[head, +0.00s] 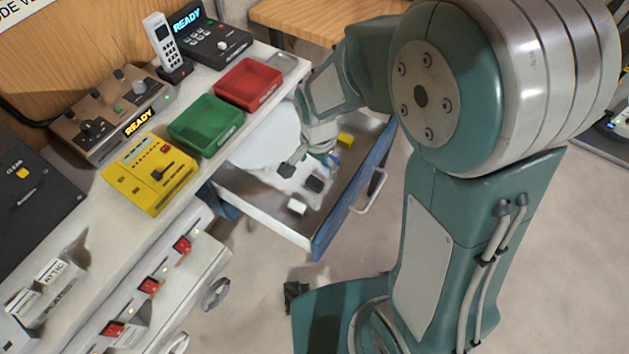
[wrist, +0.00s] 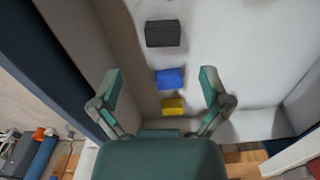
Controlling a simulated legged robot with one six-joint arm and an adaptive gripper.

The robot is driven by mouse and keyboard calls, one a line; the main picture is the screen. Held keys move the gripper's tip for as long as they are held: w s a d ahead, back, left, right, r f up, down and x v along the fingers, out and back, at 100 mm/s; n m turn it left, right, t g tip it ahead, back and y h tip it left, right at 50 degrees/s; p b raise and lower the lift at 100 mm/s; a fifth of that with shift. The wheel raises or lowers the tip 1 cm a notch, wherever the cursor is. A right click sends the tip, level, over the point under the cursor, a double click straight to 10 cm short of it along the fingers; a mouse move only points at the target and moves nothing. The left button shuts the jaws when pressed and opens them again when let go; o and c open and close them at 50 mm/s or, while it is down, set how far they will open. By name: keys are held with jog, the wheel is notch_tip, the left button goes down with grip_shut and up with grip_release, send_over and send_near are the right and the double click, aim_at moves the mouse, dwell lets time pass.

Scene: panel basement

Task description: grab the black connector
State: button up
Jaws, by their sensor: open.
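The black connector is a small dark block (head: 314,184) lying in the open drawer, and it shows near the top middle of the wrist view (wrist: 162,33). My gripper (wrist: 160,86) is open and empty, with one finger at each side of the wrist view. The black connector lies beyond the fingertips, roughly in line with the gap between them, and is not held. In the head view my gripper (head: 309,166) is inside the drawer, close to the black connector; its fingers are small and partly hidden there.
A blue block (wrist: 169,79) and a yellow block (wrist: 173,105) lie in the drawer, between my fingers in the wrist view. A white block (head: 297,207) lies near the drawer's front. The blue drawer front (head: 350,200) and side walls bound the space. Green (head: 206,123) and red (head: 248,84) trays stand on the worktop.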

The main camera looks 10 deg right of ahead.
aim_at(315, 181)
jog(key=f, duration=0.6)
jog(key=shift+a+f, duration=0.2)
jog(key=shift+a, duration=0.2)
jog(key=c, duration=0.9)
